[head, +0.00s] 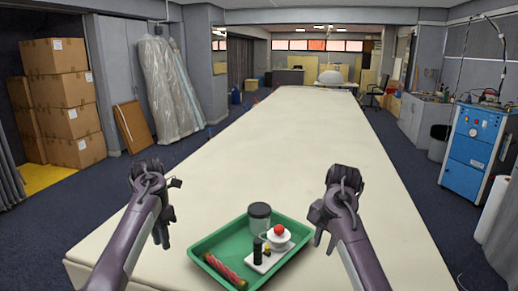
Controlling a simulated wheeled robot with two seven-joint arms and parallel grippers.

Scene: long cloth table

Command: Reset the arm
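My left gripper (166,184) is raised over the left side of the table, to the left of the green tray (207,244). My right gripper (322,214) is raised to the right of the tray. Both arms come up from the bottom edge of the head view. Nothing shows held in either gripper. The fingers are small and seen at an angle, so I cannot tell whether they are open or shut.
The tray holds a grey-lidded jar (259,217), a white piece with a red ball (279,232), a small black cylinder (257,251) and a red patterned stick (225,270). The long cream table (290,130) is clear beyond. Boxes (75,120) stand left.

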